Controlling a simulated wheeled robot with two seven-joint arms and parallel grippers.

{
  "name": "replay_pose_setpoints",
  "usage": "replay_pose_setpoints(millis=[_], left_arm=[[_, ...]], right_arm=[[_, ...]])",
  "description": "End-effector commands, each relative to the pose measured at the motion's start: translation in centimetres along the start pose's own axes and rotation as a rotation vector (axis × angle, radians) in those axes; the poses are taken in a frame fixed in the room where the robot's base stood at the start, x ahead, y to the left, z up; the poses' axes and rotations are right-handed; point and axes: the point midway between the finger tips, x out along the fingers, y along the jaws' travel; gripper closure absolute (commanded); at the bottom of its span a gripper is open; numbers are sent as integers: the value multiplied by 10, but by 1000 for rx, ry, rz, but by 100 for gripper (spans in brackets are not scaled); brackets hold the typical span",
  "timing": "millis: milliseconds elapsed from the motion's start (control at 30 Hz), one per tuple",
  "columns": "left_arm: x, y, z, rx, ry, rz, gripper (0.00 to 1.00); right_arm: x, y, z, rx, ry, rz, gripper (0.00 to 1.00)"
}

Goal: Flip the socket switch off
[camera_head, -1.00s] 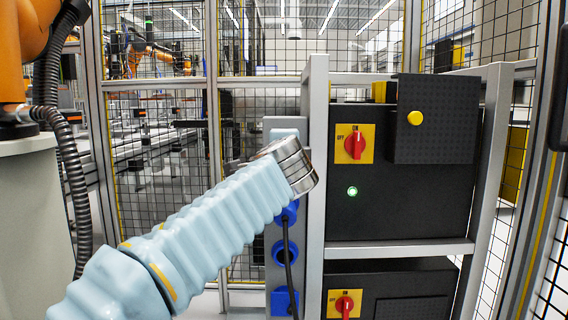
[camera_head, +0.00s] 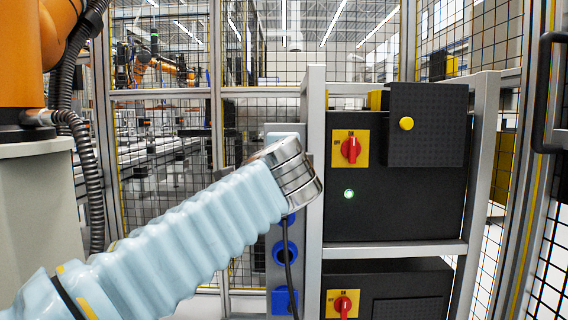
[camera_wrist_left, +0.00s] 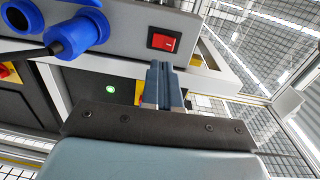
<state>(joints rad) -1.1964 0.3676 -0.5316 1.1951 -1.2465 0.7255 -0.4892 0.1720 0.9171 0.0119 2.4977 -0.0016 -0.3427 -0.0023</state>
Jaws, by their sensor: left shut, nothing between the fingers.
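The red rocker switch (camera_wrist_left: 163,41) sits in a dark frame on the grey socket panel (camera_wrist_left: 128,28) in the left wrist view. My left gripper (camera_wrist_left: 164,66) is shut and empty, its fingertips just below the switch in that view. I cannot tell whether they touch the panel. In the head view, the socket panel (camera_head: 272,256) stands beside the cabinet frame, and my left wrist covers its upper part. The switch and my left fingertips are hidden there. My right gripper is in neither view.
Blue sockets (camera_head: 284,253) line the panel, and a blue plug (camera_wrist_left: 70,38) with a black cable sits near the switch. A frame post (camera_head: 315,200) stands right beside my wrist. The black cabinet (camera_head: 400,205) has a red rotary switch (camera_head: 350,150) and a lit green lamp (camera_head: 349,194).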

Motion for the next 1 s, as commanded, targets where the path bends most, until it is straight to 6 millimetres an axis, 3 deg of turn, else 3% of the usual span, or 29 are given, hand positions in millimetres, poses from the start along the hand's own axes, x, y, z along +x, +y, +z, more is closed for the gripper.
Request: replay_pose_setpoints(millis=[200,333,1000], left_arm=[[-35,0,-1,-1,3,0,100],[-45,0,0,0,0,0,100],[-48,-1,0,0,0,0,100]], right_arm=[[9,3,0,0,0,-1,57],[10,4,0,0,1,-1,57],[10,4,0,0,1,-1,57]])
